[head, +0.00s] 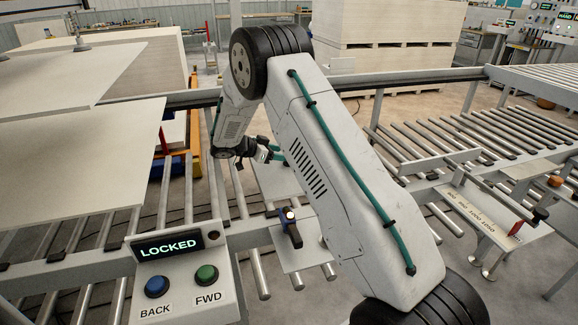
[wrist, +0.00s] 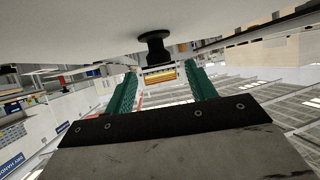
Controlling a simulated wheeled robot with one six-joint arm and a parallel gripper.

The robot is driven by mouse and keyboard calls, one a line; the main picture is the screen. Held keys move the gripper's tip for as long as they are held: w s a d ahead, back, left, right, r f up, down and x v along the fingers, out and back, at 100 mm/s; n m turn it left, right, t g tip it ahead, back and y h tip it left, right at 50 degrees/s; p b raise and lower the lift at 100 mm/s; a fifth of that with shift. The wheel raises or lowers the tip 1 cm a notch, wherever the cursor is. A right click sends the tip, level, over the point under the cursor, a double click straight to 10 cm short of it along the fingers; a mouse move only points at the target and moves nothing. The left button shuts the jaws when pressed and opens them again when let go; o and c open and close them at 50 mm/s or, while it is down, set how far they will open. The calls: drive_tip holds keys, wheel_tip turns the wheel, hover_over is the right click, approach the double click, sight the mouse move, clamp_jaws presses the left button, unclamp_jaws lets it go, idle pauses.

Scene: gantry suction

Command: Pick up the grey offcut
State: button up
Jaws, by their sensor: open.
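My gripper (head: 262,153) is near the left end of my arm in the head view, partly hidden and small, above the gap beside the rollers. In the wrist view my gripper (wrist: 160,74) shows two green fingers standing apart, open, with nothing held between them. I cannot make out a grey offcut for certain in either view. A pale flat plate (head: 280,184) shows below and right of the gripper, partly behind my arm; I cannot tell whether it is the offcut.
A control box (head: 180,258) reading LOCKED stands front left. Large pale boards (head: 75,165) lie on rollers at left. A blue-black lever (head: 288,232) stands near the centre. In the wrist view a black suction cup (wrist: 154,46) shows below a pale surface (wrist: 75,30).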

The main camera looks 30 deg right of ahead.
drive_tip(key=x, duration=0.3)
drive_tip(key=shift+d+f, duration=0.1)
drive_tip(key=shift+f, duration=0.05)
clamp_jaws()
drive_tip(key=shift+w, duration=0.1)
idle(1.1)
